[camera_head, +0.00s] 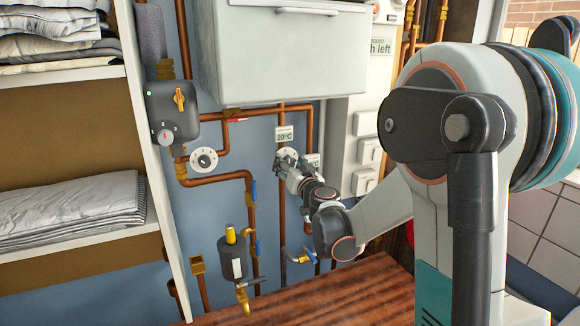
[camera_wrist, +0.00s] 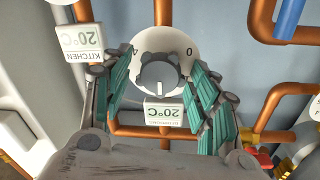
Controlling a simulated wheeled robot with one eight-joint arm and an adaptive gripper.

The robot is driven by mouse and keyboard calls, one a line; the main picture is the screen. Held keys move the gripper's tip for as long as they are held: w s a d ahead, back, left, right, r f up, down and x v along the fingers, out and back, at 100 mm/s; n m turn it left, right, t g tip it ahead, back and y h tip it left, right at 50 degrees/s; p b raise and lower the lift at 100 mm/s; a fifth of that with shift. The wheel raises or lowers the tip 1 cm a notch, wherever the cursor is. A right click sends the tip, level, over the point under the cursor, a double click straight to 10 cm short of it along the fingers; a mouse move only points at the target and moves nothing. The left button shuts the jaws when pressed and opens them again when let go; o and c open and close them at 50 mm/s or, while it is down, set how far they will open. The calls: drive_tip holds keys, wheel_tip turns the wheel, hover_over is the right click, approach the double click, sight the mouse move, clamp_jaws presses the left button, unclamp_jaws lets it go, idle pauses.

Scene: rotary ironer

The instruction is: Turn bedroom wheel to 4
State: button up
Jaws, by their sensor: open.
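A wheel (camera_wrist: 160,72) with a dark grey grip on a round white dial (camera_wrist: 170,38) stands between the fingers of my gripper (camera_wrist: 162,68) in the wrist view, which is upside down. A white mark on the grip points down toward a "20°C" label (camera_wrist: 167,112); the label's small text is not readable. A "0" shows at the dial's right; the mark at its left is partly hidden by a finger. My gripper is open around the wheel; finger contact is unclear. In the head view my gripper (camera_head: 289,166) covers much of this wheel, below the "20°C" label (camera_head: 284,134).
A "KITCHEN 20°C" label (camera_wrist: 80,43) is beside the wheel. Another white dial (camera_head: 204,160) and a dark control box (camera_head: 172,111) are on the left. Copper pipes (camera_head: 281,195) run close by. A white cabinet (camera_head: 283,55) hangs above; a wooden surface (camera_head: 340,295) lies below.

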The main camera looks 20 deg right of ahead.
drive_tip(key=c, duration=1.1)
drive_tip(key=shift+o, duration=0.2)
drive_tip(key=shift+m, duration=0.3)
drive_tip(key=m, duration=0.4)
drive_tip(key=shift+m, duration=0.3)
drive_tip(key=m, duration=0.4)
drive_tip(key=shift+d+g+p, duration=0.1)
drive_tip(key=shift+g+p, duration=0.3)
drive_tip(key=m+y, duration=0.1)
drive_tip(key=m, duration=0.2)
drive_tip(key=shift+m, duration=0.3)
drive_tip(key=m, duration=0.3)
drive_tip(key=shift+f+y, duration=0.1)
drive_tip(key=shift+y, duration=0.2)
drive_tip(key=m, duration=0.6)
drive_tip(key=shift+s+f+m+y, duration=0.1)
drive_tip(key=shift+m+y, duration=0.2)
drive_tip(key=shift+y, duration=0.1)
